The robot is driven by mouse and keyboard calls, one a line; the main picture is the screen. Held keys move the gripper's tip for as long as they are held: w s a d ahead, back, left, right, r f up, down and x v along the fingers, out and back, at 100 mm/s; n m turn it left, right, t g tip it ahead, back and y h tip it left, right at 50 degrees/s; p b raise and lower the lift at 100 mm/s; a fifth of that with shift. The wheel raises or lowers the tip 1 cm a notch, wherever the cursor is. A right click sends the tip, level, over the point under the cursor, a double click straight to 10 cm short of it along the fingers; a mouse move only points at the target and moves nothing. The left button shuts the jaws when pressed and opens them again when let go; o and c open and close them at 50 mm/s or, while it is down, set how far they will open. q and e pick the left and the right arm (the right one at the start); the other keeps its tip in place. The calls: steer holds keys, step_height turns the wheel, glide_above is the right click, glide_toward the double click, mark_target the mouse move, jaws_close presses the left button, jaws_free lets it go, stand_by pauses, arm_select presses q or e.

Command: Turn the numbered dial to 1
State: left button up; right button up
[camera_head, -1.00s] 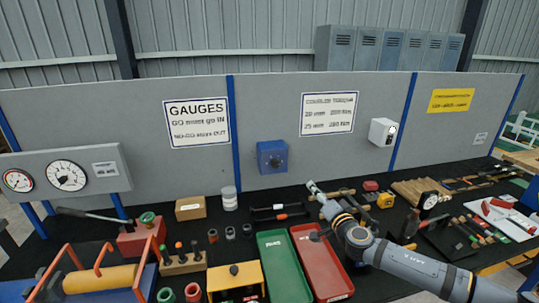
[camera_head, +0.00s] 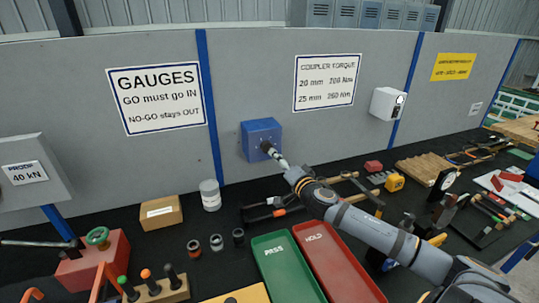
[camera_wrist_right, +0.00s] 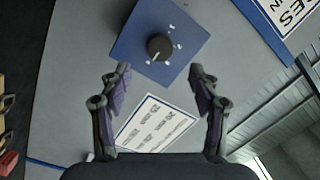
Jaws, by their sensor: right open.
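The numbered dial is a black round knob (camera_wrist_right: 160,46) on a blue box (camera_head: 254,133) fixed to the grey panel. In the right wrist view small white marks ring the knob on the blue face (camera_wrist_right: 135,40); they are too small to read. A pale pointer line shows on the knob. My right gripper (camera_wrist_right: 160,82) is open, its two fingers spread on either side below the knob and apart from it. In the head view the right gripper (camera_head: 271,151) covers the knob. My left gripper is not in view.
Below are a green tray (camera_head: 284,262), a red tray (camera_head: 343,264), a cardboard box (camera_head: 160,213) and a white jar (camera_head: 210,196). A white box (camera_head: 387,103) hangs on the panel to the right. The panel around the blue box is clear.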

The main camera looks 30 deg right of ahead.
mark_target(268, 149)
steer(key=w, duration=0.1)
steer(key=w+p, duration=0.1)
steer(key=w, duration=0.1)
steer(key=shift+w+d+r+p, duration=0.25)
steer(key=shift+w+d+p, duration=0.05)
steer(key=shift+w+p, duration=0.1)
steer(key=w, duration=0.1)
steer(key=w+p, duration=0.1)
steer(key=w, duration=0.1)
steer(key=shift+d+f, duration=0.15)
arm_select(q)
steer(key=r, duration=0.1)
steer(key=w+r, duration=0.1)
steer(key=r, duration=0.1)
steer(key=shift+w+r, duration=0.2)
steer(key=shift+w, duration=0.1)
arm_select(e)
steer(key=shift+w+f, duration=0.1)
steer(key=shift+w, duration=0.25)
steer(key=c, duration=1.2)
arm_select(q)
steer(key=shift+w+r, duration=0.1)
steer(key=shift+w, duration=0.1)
arm_select(e)
steer(key=shift+o, duration=0.2)
arm_select(q)
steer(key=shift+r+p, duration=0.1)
steer(key=shift+p, duration=0.2)
